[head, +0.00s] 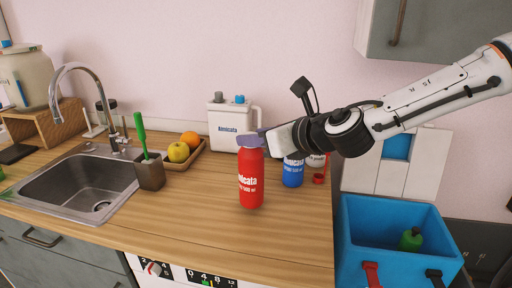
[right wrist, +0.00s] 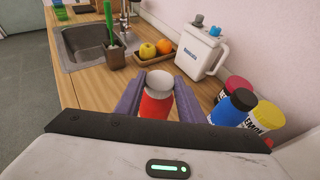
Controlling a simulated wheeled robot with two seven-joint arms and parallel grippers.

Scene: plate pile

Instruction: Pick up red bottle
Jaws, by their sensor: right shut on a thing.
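The red bottle (head: 251,178) stands upright over the wooden counter, in the middle of the head view. I cannot tell whether its base touches the wood. My right gripper (head: 252,139) reaches in from the right and is shut on the bottle's upper part. In the right wrist view, the red bottle (right wrist: 156,106) with its pale cap sits between the two purple fingers of the right gripper (right wrist: 157,98). The fingers hide the bottle's upper sides. My left gripper is in neither view.
A blue bottle (head: 293,173) and other bottles stand behind the right gripper. A white jug (head: 232,125), a fruit tray (head: 186,160), a brush holder (head: 150,172) and a sink (head: 75,185) lie to the left. A blue crate (head: 398,215) is at the right. The front counter is clear.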

